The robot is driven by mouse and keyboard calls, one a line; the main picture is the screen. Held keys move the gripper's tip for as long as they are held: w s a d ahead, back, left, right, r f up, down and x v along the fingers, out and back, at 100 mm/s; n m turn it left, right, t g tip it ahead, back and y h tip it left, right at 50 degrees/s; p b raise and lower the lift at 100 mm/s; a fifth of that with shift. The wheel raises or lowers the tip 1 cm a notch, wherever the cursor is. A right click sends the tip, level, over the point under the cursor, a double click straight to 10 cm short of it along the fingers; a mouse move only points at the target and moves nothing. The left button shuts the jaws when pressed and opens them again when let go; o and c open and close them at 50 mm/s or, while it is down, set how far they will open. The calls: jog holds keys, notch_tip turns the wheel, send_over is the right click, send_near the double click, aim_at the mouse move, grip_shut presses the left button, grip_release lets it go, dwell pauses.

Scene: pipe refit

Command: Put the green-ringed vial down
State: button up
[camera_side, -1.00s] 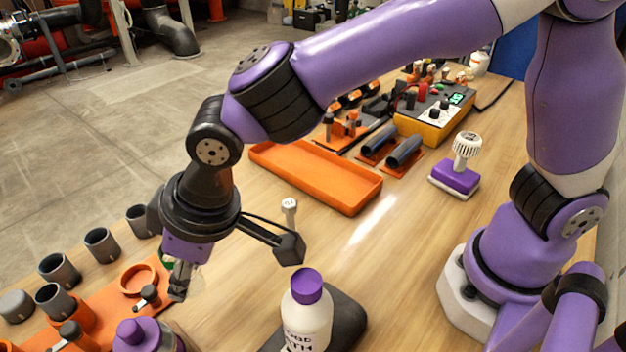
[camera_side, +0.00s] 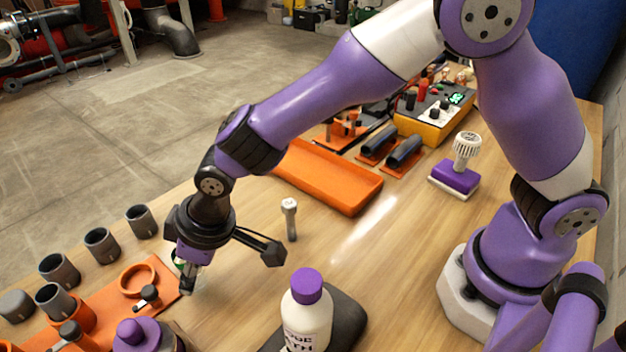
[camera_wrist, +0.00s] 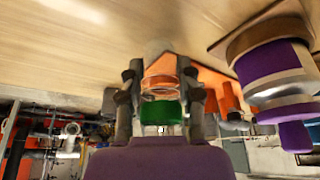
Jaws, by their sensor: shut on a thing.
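The green-ringed vial (camera_wrist: 161,112) is between the fingers of my gripper (camera_wrist: 161,100) in the wrist view. Its green band is clear; an orange band and clear glass show beyond it. In the side view only a bit of the green ring (camera_side: 178,262) shows, beside the dark fingers of my gripper (camera_side: 188,280). My gripper is shut on the vial and points down, low over the table by the right edge of the orange fixture plate (camera_side: 172,285). I cannot tell whether the vial touches the table.
Grey pipe sockets (camera_side: 101,245) stand to the left. A purple-topped item (camera_side: 140,335) and a purple-capped bottle (camera_side: 307,315) stand in front. A grey-white bolt-like piece (camera_side: 290,220) and an orange tray (camera_side: 330,180) stand behind. Bare wood (camera_side: 235,290) lies right of my gripper.

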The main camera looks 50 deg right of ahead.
jog(key=shift+f, duration=0.3)
jog(key=o, duration=1.1)
jog(key=shift+r, duration=0.1)
jog(key=w+d+v, duration=0.1)
jog(key=v, duration=1.2)
jog(key=s+d+r+m+t+h, duration=0.1)
jog(key=s+d+m, duration=0.2)
jog(key=d, duration=0.8)
jog(key=s+d+r+m+h, duration=0.1)
jog(key=s+d+r+m, duration=0.1)
jog(key=s+d+m, duration=0.2)
jog(key=s+d, duration=0.3)
jog(key=d, duration=0.4)
jog(key=shift+s+t+h, duration=0.15)
jog(key=shift+t+h, duration=0.15)
jog(key=shift+t, duration=0.1)
jog(key=shift+r, duration=0.15)
